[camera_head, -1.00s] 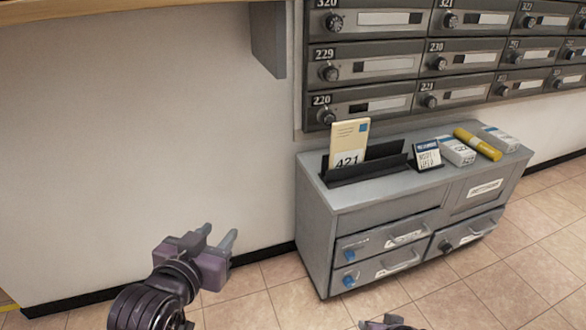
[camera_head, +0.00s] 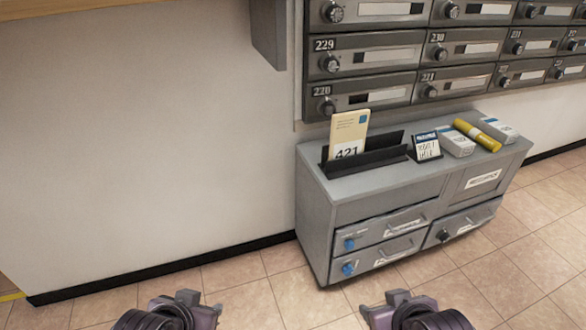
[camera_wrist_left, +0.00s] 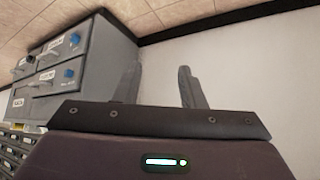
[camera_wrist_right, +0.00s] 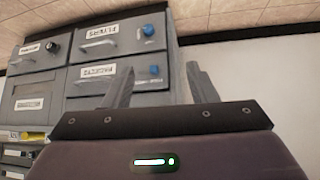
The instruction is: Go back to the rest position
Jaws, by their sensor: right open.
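My left gripper (camera_head: 202,299) is low in the head view, left of centre, over the tiled floor. In the left wrist view its two fingers (camera_wrist_left: 158,86) stand apart with nothing between them. My right gripper (camera_head: 386,300) is at the bottom of the head view, right of centre, in front of the grey cabinet (camera_head: 318,215). In the right wrist view its fingers (camera_wrist_right: 160,85) are apart and empty. Both grippers are clear of the cabinet and the wall.
A cream envelope marked 421 (camera_head: 349,132) stands in a black holder (camera_head: 370,162) on the cabinet. A small sign (camera_head: 427,146), boxes (camera_head: 457,143) and a yellow tube (camera_head: 477,134) lie beside it. Mailboxes (camera_head: 366,92) are above. A wooden ledge (camera_head: 60,18) is upper left.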

